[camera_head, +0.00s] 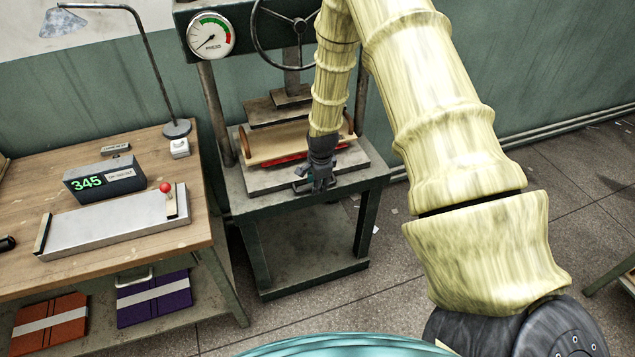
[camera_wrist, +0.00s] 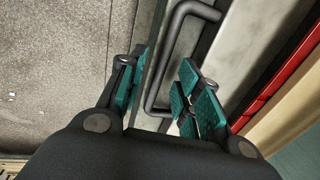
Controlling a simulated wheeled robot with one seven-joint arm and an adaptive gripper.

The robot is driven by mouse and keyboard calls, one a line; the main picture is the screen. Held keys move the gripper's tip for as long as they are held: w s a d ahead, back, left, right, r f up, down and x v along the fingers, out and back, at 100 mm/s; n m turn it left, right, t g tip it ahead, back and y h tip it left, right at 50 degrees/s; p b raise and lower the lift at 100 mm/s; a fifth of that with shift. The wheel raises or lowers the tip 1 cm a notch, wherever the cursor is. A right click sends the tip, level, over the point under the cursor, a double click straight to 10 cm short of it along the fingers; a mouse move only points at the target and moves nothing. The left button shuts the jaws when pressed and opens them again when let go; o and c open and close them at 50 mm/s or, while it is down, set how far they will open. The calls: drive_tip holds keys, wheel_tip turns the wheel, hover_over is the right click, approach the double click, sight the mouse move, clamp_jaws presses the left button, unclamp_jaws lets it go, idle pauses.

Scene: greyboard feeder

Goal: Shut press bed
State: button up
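The press bed (camera_head: 352,161) is a grey plate on the press, sticking out in front of the upper platen (camera_head: 280,112). A tan board with a red edge (camera_head: 275,146) lies on it, showing at the right of the wrist view (camera_wrist: 290,110). My gripper (camera_head: 317,186) is at the bed's front edge, pointing down. In the wrist view, a dark U-shaped handle (camera_wrist: 169,60) lies between the teal-padded fingers (camera_wrist: 160,85), which are spread apart. The gripper looks open around the handle; finger contact is not clear. My gripper hides part of the bed front in the head view.
The press has a handwheel (camera_head: 290,35), a gauge (camera_head: 210,36) and side posts. A wooden workbench (camera_head: 130,262) with a display box (camera_head: 104,180), a metal slab (camera_head: 105,226) and a lamp (camera_head: 150,60) stands left. Open floor lies right of the press.

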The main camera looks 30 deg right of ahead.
drive_tip(key=shift+f, duration=0.3)
clamp_jaws()
drive_tip(key=shift+w, duration=0.1)
